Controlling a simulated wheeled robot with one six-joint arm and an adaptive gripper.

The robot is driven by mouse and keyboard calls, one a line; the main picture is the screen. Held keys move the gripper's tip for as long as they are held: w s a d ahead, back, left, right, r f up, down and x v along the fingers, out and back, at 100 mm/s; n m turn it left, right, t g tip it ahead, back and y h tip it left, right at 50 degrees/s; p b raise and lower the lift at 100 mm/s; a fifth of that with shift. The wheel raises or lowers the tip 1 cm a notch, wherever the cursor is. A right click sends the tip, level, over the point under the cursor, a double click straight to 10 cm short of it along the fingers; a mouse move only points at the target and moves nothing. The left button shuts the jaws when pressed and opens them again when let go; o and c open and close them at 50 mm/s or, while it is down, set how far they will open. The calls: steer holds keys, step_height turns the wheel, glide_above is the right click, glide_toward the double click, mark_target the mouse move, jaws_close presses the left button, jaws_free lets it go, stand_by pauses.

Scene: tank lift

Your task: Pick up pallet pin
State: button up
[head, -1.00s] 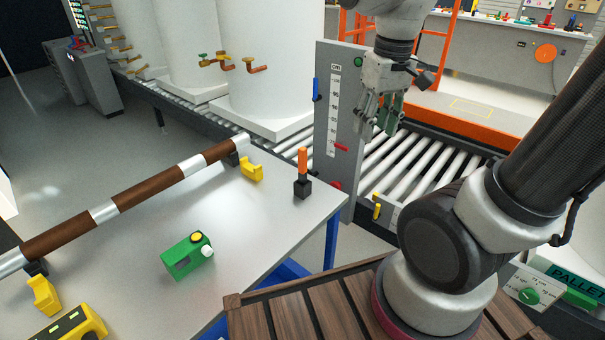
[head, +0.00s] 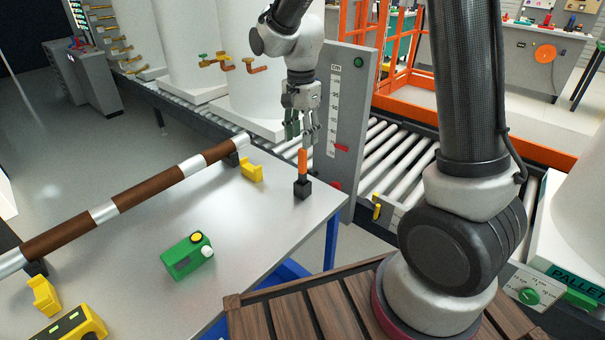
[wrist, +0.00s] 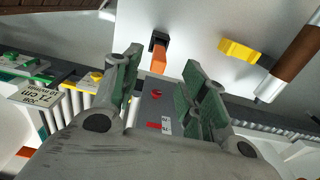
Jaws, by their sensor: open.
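An upright orange pin (head: 302,162), which I take as the pallet pin, stands in a black block (head: 303,188) near the right end of the grey table (head: 235,225). My gripper (head: 301,138) points down, open and empty, just above the pin in the head view. Its fingertips appear close to the pin top, but I cannot tell whether they touch. In the wrist view, the orange pin (wrist: 159,61) shows in the gap between the spread green finger pads, beyond the tips. The black block (wrist: 157,40) is behind it.
A brown and white striped bar (head: 140,195) rests on supports along the table. A yellow bracket (head: 251,171) and a green box (head: 187,257) are also on it. A grey scale panel (head: 345,110) stands close behind the pin; a roller conveyor (head: 395,160) lies beyond.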

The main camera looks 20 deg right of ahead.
mark_target(302, 152)
steer(key=f, duration=0.6)
steer(key=shift+d, duration=0.2)
jaws_close()
